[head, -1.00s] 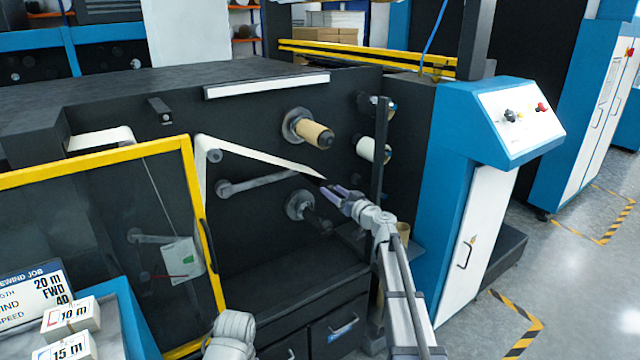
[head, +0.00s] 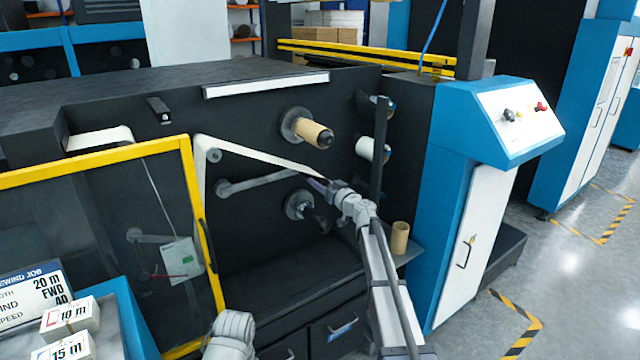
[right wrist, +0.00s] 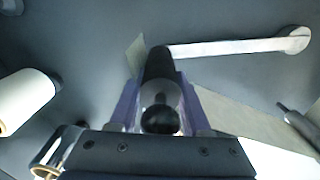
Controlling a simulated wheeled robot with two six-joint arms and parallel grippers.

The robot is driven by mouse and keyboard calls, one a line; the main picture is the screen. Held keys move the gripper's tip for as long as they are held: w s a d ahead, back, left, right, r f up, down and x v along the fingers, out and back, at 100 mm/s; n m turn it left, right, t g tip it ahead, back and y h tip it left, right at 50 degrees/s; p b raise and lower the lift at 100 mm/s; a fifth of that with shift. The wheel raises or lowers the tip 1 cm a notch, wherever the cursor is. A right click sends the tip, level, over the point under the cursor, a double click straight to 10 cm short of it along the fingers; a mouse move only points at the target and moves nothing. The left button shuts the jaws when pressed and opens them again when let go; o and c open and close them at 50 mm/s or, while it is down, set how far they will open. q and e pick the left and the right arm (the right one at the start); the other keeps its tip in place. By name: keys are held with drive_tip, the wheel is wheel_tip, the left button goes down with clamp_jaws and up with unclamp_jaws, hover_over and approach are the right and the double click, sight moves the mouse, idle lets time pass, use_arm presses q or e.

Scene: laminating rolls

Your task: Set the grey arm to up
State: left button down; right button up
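The grey arm (head: 258,182) is on the dark machine face, running from a left pivot and sloping slightly up to the right. It also shows in the right wrist view (right wrist: 235,46), where its free end meets a black round handle (right wrist: 158,62). My right gripper (head: 318,184) is at that free end, hiding it in the head view. In the right wrist view its purple fingers (right wrist: 160,108) stand apart on either side of the black handle, close to it; no firm grip shows.
A pale web (head: 260,154) runs above the grey arm. A brown core (head: 312,134) and a white roll (head: 370,149) project nearby. A dark upright post (head: 380,150) stands right of my gripper. A yellow-framed door (head: 190,190) is at left; a cardboard core (head: 400,238) stands on the ledge.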

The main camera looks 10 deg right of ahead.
clamp_jaws()
idle(1.1)
